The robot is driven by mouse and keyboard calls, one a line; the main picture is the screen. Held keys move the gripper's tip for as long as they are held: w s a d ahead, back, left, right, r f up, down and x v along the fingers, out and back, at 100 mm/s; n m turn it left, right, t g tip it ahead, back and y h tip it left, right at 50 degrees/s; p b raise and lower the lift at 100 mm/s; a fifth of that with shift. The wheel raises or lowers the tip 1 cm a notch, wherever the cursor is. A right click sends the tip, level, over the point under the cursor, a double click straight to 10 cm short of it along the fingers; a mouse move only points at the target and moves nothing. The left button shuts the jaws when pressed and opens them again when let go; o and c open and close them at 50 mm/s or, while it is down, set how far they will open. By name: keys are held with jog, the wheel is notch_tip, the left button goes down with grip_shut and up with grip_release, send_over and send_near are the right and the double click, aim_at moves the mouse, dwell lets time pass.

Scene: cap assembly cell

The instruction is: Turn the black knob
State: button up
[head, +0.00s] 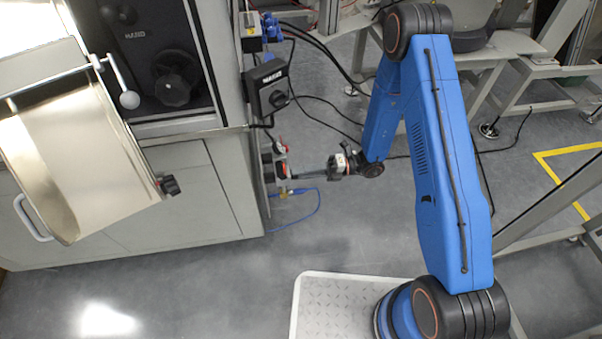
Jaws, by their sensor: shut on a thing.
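My blue arm reaches left to the side wall of the grey machine cabinet (228,180). My gripper (288,171) points at that wall and is shut on a small dark knob with red beside it; the jaws hide most of this knob. The black part of it (267,169) shows between the jaws and the cabinet wall. I cannot tell from this view how far the knob is turned.
A black control box (267,86) sits above my gripper on the cabinet. A blue hose (312,208) hangs below it. Grey frames stand at right. The floor below is clear.

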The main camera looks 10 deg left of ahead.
jog(key=m, duration=1.2)
jog(key=shift+w, duration=0.1)
dwell(0.4)
jog(key=o, duration=1)
jog(key=shift+o, duration=0.2)
jog(key=shift+d, duration=0.1)
jog(key=v, duration=1.7)
jog(key=shift+d, duration=0.15)
